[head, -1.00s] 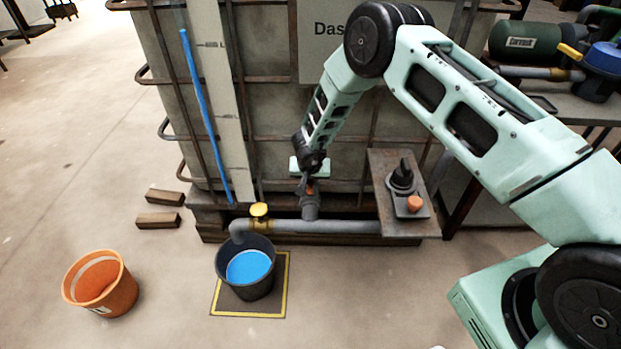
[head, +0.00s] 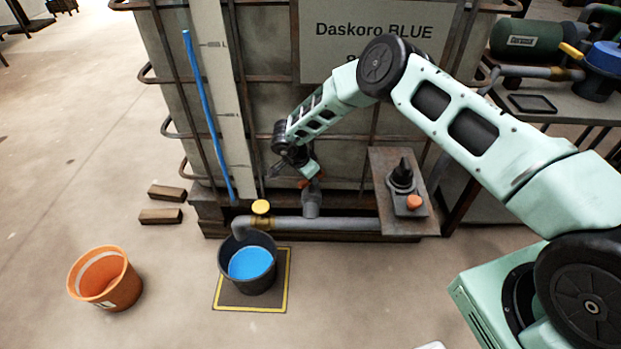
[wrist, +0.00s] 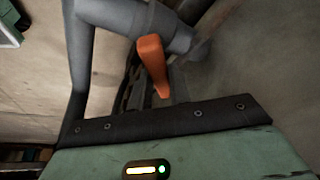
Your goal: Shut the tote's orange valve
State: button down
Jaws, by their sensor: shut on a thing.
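The tote's orange valve handle (head: 303,184) shows as a small patch at the tote's low outlet, mostly hidden by my gripper (head: 305,172). In the wrist view the orange handle (wrist: 152,60) stands out from the grey outlet pipe (wrist: 120,15), its free end between my dark fingers (wrist: 155,86). My gripper is shut on the handle, tilted, with the wrist to the upper left of the valve. The fingertips are partly hidden behind the dark palm edge. I cannot tell the handle's exact angle to the flow. The tote (head: 335,110) stands behind, labelled Daskoro BLUE.
A yellow valve (head: 261,207) sits at the left of the low pipe (head: 345,224). Below it, a black bucket (head: 249,285) holds blue liquid. An orange bucket (head: 118,290) stands left. A panel (head: 408,223) with a black knob and orange button is right of my gripper.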

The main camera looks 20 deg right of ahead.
jog(key=shift+w+m+g+h+b, duration=0.1)
jog(key=shift+m+g+h+b, duration=0.4)
jog(key=shift+m, duration=1.2)
jog(key=shift+y+b, duration=0.3)
jog(key=c, duration=1.3)
grip_release()
jog(key=w+p+v, duration=0.1)
jog(key=p+v, duration=0.1)
jog(key=v, duration=1.5)
jog(key=shift+a+r, duration=0.15)
jog(key=shift+r, duration=0.05)
jog(key=shift+s, duration=0.1)
